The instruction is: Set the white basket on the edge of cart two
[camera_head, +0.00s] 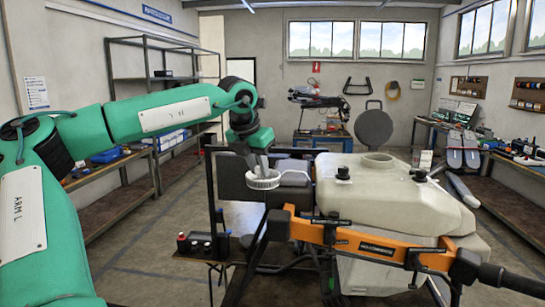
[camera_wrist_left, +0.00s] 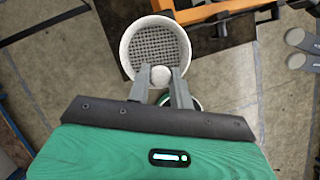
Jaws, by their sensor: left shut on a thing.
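I cannot tell which stand is cart two. My right gripper is not in view.
An orange drone arm (camera_head: 365,245) crosses in front of the tank. A blue cart (camera_head: 322,141) stands at the back. Benches line both walls. The floor at left is clear.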

